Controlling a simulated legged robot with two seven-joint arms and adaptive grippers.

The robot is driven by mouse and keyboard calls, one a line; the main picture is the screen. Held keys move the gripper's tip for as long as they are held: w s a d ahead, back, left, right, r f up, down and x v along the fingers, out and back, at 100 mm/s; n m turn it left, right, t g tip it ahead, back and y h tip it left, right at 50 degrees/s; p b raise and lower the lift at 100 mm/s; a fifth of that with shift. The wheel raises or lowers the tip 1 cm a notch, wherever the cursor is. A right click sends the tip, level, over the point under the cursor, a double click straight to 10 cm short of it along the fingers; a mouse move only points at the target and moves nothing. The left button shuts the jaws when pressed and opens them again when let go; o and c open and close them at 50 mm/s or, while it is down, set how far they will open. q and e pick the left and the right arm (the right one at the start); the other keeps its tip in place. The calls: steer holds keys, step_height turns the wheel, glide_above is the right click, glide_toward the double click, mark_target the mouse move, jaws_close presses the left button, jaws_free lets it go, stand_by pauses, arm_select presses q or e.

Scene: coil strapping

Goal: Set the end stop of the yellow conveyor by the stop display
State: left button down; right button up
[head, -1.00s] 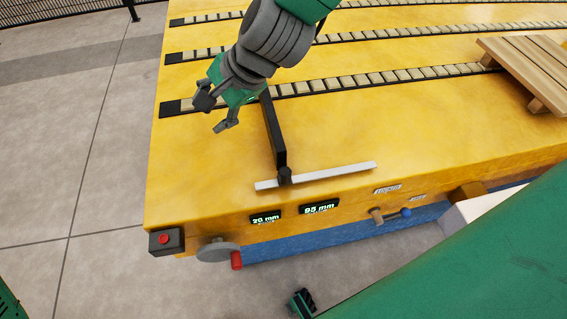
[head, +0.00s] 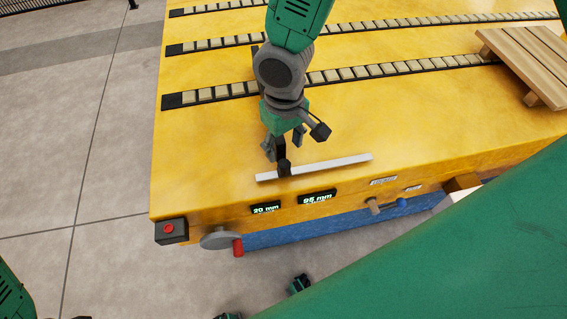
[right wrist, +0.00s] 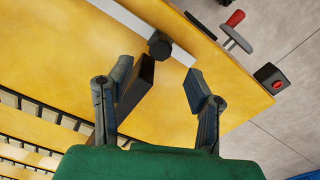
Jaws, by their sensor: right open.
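The end stop is a dark bar across the yellow conveyor (head: 200,145), with a dark knob (head: 284,168) at its near end on a pale rail (head: 338,165). My right gripper (head: 283,150) is open, pointing down over the bar close to the knob and hiding much of it. In the right wrist view, the open fingers (right wrist: 168,88) have the bar (right wrist: 137,88) between them, close to the left finger. The knob (right wrist: 160,45) is just beyond. Two displays on the front edge read 20 mm (head: 265,208) and about 95 mm (head: 317,197).
A grey handwheel with a red handle (head: 237,246) and a red button box (head: 170,230) are at the front left. A wooden pallet (head: 525,65) lies on the right. Roller tracks cross the top.

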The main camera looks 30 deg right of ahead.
mark_target(283, 163)
step_height(283, 163, down, 8)
steer(key=shift+r, duration=0.2)
jaws_close()
steer(key=shift+a, duration=0.1)
stand_by(0.3)
